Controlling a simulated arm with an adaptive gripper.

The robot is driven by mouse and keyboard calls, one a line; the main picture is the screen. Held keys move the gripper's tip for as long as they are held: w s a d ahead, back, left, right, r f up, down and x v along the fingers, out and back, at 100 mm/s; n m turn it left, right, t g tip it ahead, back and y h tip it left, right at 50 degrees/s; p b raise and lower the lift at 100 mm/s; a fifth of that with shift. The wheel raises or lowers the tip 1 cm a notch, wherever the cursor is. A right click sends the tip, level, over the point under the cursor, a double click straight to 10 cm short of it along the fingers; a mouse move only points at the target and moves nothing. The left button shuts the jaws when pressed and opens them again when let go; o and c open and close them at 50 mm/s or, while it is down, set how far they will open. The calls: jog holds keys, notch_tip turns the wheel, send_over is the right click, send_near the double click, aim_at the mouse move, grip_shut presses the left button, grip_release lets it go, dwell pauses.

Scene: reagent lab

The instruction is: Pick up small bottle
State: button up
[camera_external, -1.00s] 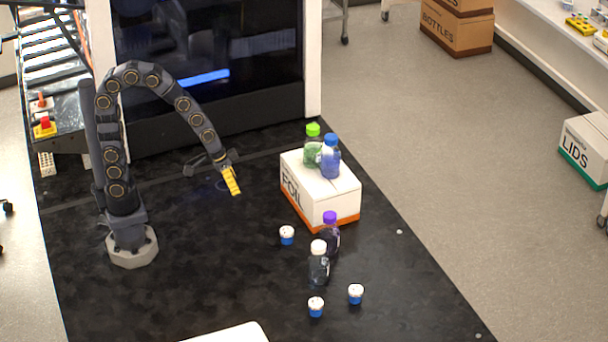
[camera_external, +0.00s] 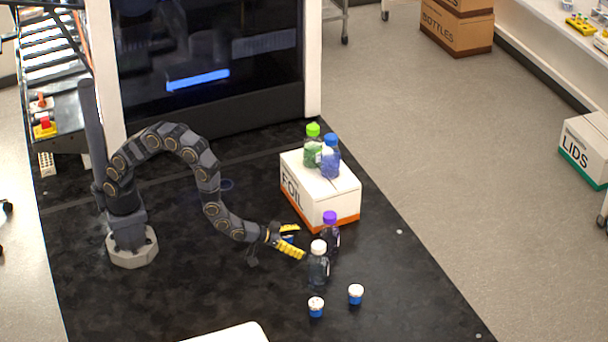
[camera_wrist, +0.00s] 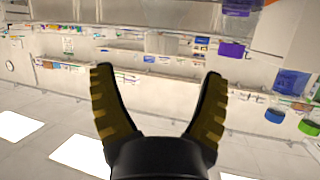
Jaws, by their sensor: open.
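My gripper (camera_external: 299,241) is open, low over the black table in the external view, its yellow fingers spread and pointing right. In the wrist view its two fingers (camera_wrist: 160,95) stand apart with no bottle visible between them. A bit of blue (camera_external: 287,238) shows between the fingers in the external view, where one small white-lidded blue bottle stood; the rest of it is hidden, and I cannot tell whether the fingers touch it. Two more small bottles stand near the front, one at left (camera_external: 316,307) and one at right (camera_external: 356,294).
A white-capped clear bottle (camera_external: 318,267) stands just right of my fingertips, with a purple-capped bottle (camera_external: 331,235) behind it. The FOIL box (camera_external: 325,205) carries a green-capped bottle (camera_external: 312,150) and a blue-capped bottle (camera_external: 330,160).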

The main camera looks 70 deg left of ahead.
aim_at(314, 245)
jog(key=shift+x, duration=2.95)
jog(key=c, duration=1.2)
